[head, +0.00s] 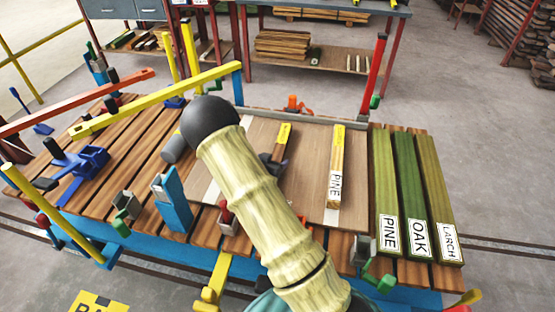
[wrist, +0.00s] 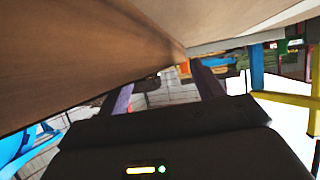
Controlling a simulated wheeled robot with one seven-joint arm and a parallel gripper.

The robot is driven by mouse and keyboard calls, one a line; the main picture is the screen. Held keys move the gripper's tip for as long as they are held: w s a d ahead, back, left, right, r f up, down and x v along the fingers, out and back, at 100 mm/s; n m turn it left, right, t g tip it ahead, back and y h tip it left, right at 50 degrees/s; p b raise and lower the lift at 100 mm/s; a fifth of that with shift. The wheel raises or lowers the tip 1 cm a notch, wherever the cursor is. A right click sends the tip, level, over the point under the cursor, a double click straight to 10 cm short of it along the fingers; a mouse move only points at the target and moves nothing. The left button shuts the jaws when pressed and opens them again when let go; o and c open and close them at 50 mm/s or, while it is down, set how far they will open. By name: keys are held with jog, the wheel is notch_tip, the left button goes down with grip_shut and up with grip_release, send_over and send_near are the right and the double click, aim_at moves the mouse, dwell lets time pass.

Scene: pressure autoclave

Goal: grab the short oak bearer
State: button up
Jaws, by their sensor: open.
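Three green bearers lie side by side at the right of the slatted bed in the head view, labelled PINE (head: 385,190), OAK (head: 410,190) and LARCH (head: 433,195). A shorter pale bearer (head: 336,170) labelled PINE lies on the flat board. A yellow-topped piece (head: 284,134) lies left of it, partly hidden by my arm; its label is not visible, so I cannot tell whether it is oak. My gripper (wrist: 160,92) shows two spread fingers in the wrist view, open with nothing seen held. I cannot make it out clearly in the head view.
A brown surface (wrist: 90,60) fills the upper left of the wrist view, close to the gripper. Blue clamps (head: 172,200), a yellow bar (head: 155,100) and a red post (head: 375,75) stand around the bed. The flat board (head: 310,195) has bare room between pieces.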

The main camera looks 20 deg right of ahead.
aim_at(277, 159)
jog(key=shift+x, duration=1.2)
jog(key=shift+r, duration=0.1)
jog(key=c, duration=1.4)
